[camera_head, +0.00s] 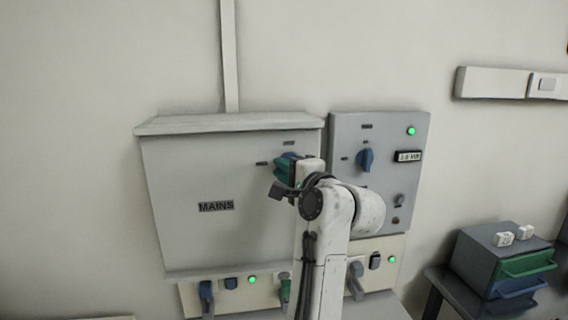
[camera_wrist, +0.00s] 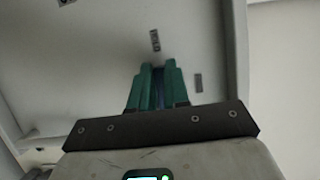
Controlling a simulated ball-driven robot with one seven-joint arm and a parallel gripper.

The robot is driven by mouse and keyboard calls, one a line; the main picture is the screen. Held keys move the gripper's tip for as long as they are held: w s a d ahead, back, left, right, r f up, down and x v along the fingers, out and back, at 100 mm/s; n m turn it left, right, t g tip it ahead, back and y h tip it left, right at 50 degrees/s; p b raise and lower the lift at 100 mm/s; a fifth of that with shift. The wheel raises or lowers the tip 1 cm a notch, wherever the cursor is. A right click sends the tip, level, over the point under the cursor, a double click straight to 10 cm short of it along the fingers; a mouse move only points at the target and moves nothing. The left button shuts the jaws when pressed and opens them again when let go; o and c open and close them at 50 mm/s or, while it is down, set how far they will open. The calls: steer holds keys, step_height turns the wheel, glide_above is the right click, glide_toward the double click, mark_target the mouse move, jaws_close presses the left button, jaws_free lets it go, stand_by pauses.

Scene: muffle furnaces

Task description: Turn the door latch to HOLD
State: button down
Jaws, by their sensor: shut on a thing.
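The grey cabinet marked MAINS (camera_head: 180,190) hangs on the wall in the head view. My gripper (camera_head: 284,167) is at the right part of its front, with green fingers. In the wrist view the fingers (camera_wrist: 158,82) are closed around a narrow blue latch handle (camera_wrist: 158,88), which shows as a strip between them. Two small dark labels sit by the latch, one above (camera_head: 289,142) and one to its left (camera_head: 262,163).
To the right is a grey panel (camera_head: 385,130) with a blue knob (camera_head: 366,160) and a green lamp. Below the cabinet are several switches and levers, including a blue one (camera_head: 206,297). A drawer unit (camera_head: 480,262) stands at the lower right. The wall left of the cabinet is clear.

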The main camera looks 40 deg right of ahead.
steer(key=shift+f+n, duration=0.15)
steer(key=shift+n, duration=0.15)
steer(key=c, duration=1.1)
jaws_free()
steer(key=b+v, duration=0.2)
steer(key=v, duration=0.8)
steer(key=shift+s, duration=0.4)
